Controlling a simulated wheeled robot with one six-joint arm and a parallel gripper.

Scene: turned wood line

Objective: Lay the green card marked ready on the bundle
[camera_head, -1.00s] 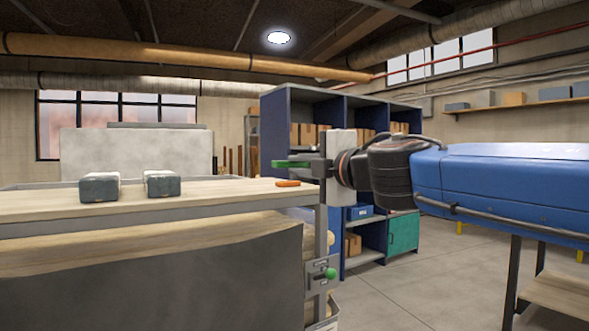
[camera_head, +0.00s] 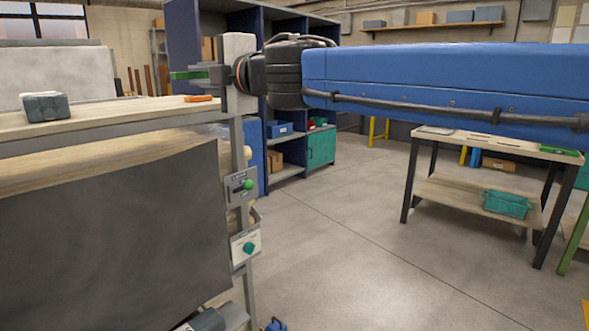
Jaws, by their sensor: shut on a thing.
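My gripper (camera_head: 205,75) is at the upper left, at the end of the blue arm, above the right end of a wooden bench top (camera_head: 110,113). It is shut on a thin green piece (camera_head: 187,75) that sticks out to the left, seen edge-on. This looks like the green card, but no marking on it can be read. I cannot make out a bundle for certain. Turned wood ends (camera_head: 248,153) show partly behind the bench's right post.
An orange object (camera_head: 198,99) and a grey block (camera_head: 46,106) lie on the bench top. Small panels with green knobs (camera_head: 248,185) are on its post. A blue shelf unit (camera_head: 183,40) stands behind. A worktable (camera_head: 500,143) stands at right. The floor (camera_head: 330,250) between is clear.

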